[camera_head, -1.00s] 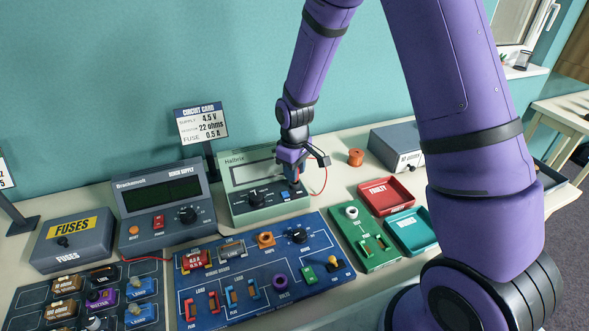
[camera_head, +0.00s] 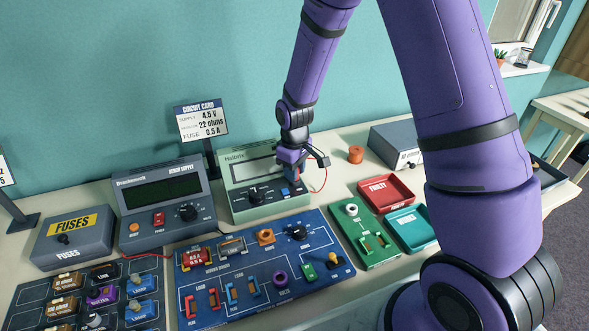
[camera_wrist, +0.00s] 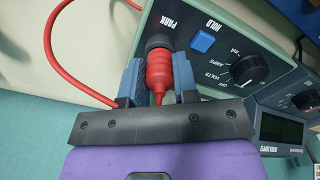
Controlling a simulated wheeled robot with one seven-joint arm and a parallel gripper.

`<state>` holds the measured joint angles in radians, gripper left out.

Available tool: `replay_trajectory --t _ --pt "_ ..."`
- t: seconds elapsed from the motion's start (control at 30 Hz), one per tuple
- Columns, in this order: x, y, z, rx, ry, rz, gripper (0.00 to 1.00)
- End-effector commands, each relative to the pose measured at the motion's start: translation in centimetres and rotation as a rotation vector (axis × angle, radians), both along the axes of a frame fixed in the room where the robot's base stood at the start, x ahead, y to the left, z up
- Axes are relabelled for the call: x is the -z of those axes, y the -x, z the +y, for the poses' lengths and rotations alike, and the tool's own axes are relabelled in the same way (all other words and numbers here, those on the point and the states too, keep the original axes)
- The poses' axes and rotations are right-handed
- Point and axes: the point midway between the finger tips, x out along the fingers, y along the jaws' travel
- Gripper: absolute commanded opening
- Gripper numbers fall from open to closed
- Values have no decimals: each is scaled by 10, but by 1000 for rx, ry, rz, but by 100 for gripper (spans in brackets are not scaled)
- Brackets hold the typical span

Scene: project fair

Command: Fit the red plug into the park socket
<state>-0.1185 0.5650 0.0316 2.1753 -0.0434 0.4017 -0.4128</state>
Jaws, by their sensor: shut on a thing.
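The red plug (camera_wrist: 158,76) is between the two blue-grey fingers of my gripper (camera_wrist: 160,80) in the wrist view. My gripper is shut on it. The plug's front end meets the dark round park socket (camera_wrist: 158,42) on the green meter (camera_wrist: 210,25), beside the PARK label. How deep it sits cannot be told. A red lead (camera_wrist: 52,60) loops from the plug to the left. In the head view my gripper (camera_head: 293,177) is at the right part of the green meter's front (camera_head: 262,208), and hides most of the plug and the socket.
A blue HOLD button (camera_wrist: 202,41) and a black dial (camera_wrist: 249,69) are near the socket. The grey bench supply (camera_head: 150,235) stands left of the meter. The blue wiring board (camera_head: 255,310) lies in front. An orange spool (camera_head: 355,154) and red tray (camera_head: 386,190) are to the right.

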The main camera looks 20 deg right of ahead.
Motion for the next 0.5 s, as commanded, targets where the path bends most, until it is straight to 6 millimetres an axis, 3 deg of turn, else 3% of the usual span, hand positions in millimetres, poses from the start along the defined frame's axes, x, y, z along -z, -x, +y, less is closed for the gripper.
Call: replay_trajectory --t 0.23,0.27,0.37,0.5 --pt "3 0 0 0 0 0 4" --pt "2 0 0 0 0 0 34" --pt "2 0 0 0 0 0 57" --pt "2 0 0 0 0 0 57"
